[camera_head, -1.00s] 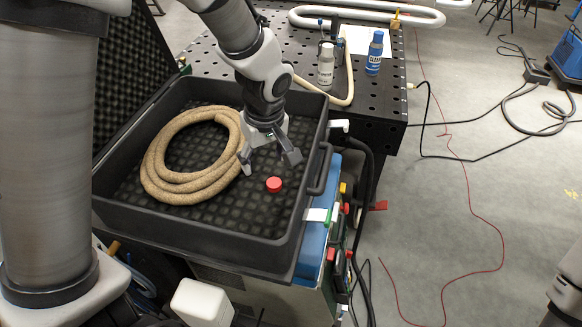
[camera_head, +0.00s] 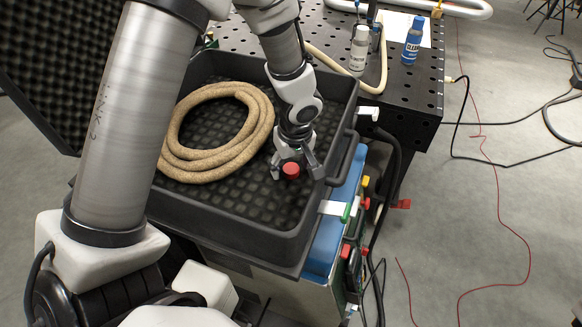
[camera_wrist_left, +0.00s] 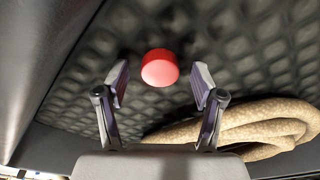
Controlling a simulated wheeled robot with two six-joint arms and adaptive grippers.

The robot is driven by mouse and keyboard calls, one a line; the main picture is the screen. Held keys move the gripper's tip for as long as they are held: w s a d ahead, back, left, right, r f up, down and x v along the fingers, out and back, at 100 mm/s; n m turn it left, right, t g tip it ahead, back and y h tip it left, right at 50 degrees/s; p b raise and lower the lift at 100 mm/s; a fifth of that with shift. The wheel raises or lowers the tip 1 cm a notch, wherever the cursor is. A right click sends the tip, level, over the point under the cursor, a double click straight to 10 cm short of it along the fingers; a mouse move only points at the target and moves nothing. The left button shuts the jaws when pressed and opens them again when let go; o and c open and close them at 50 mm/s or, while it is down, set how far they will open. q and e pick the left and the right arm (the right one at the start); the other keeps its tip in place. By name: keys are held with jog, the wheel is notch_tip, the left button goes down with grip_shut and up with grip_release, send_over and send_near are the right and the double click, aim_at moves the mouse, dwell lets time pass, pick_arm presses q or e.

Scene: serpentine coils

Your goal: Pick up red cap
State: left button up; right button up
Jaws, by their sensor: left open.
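The red cap (camera_head: 291,170) lies on the dark foam lining of the open black case (camera_head: 262,232), near the case's right side. My left gripper (camera_head: 296,174) is low in the case with its fingers spread around the cap in the head view. In the left wrist view the cap (camera_wrist_left: 159,67) shows between and a little beyond the two open fingertips (camera_wrist_left: 159,84), apart from both. The left gripper is open and holds nothing. My right gripper is not seen in any view.
A tan coiled hose (camera_head: 190,160) lies in the case, left of the gripper. The case's right wall is close to the gripper. Behind it, a perforated black table (camera_head: 425,95) bears a blue bottle (camera_head: 412,42) and a grey bottle (camera_head: 359,50).

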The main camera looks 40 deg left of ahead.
pick_arm(q)
jog(key=shift+r, duration=0.1)
jog(key=c, duration=1.1)
